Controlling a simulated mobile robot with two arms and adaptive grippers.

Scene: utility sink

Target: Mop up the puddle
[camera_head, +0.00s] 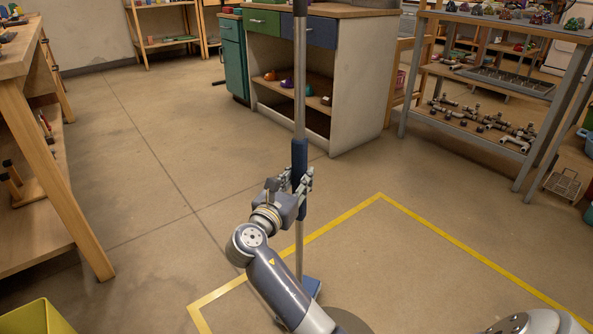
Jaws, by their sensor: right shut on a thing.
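A mop stands nearly upright in the middle of the view. It has a long grey pole (300,90) with a blue grip sleeve and a small blue foot (311,287) low down, near the floor inside the yellow outline. My right gripper (299,182) is shut around the blue sleeve. My forearm hides part of the mop's lower end, so I cannot tell whether it touches the floor. I cannot make out a puddle for certain; a dark grey rounded patch shows at the bottom edge, partly hidden by my arm. My left gripper is not in view.
Yellow floor tape (437,233) marks an area around the mop. A wooden workbench (45,130) stands at left, a yellow-green bin (36,318) at bottom left. A cabinet (357,80) stands behind the mop, and a metal shelf with pipe fittings (478,118) at right. Open floor lies between.

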